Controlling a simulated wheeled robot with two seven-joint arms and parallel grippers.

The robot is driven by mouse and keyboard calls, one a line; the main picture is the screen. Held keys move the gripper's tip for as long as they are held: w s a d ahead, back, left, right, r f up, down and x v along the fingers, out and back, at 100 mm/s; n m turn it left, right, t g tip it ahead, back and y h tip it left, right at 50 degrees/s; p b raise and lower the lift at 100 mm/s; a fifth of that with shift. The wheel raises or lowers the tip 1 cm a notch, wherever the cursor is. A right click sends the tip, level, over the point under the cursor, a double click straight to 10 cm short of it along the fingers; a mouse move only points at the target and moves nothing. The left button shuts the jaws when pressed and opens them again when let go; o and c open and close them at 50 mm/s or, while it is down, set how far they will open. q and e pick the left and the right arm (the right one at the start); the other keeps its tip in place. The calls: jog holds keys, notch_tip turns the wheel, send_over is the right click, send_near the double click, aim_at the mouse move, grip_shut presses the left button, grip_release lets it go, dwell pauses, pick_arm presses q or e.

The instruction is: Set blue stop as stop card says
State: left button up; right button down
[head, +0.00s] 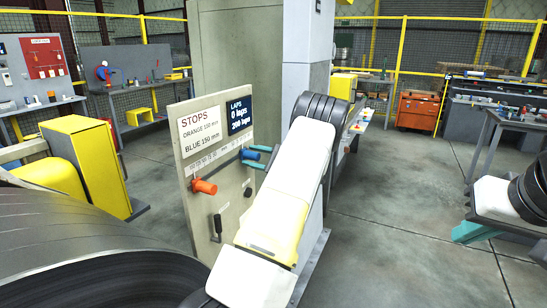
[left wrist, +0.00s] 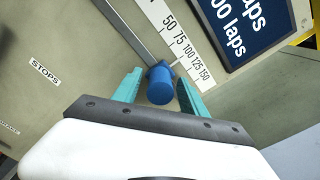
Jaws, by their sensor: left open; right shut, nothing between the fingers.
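The stop card (head: 201,130) on the panel reads "STOPS", orange 100 mm (small print), blue 150 mm. The blue stop (head: 249,155) is a blue cylinder on the upper rail. In the left wrist view the blue stop (left wrist: 160,88) sits beside the scale (left wrist: 186,52), roughly near 100 to 125; the exact reading is unclear. My left gripper (head: 256,159) is open, its teal fingers on either side of the blue stop; it shows in the left wrist view (left wrist: 160,92) with gaps beside the stop. My right gripper (head: 468,232) is shut and empty, far right, away from the panel.
A dark display (head: 239,114) reads 0 laps and 200 laps. Floor to the right is open.

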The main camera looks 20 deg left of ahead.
pick_arm(q)
jog(key=shift+c, duration=0.2)
grip_shut()
dwell(1.2)
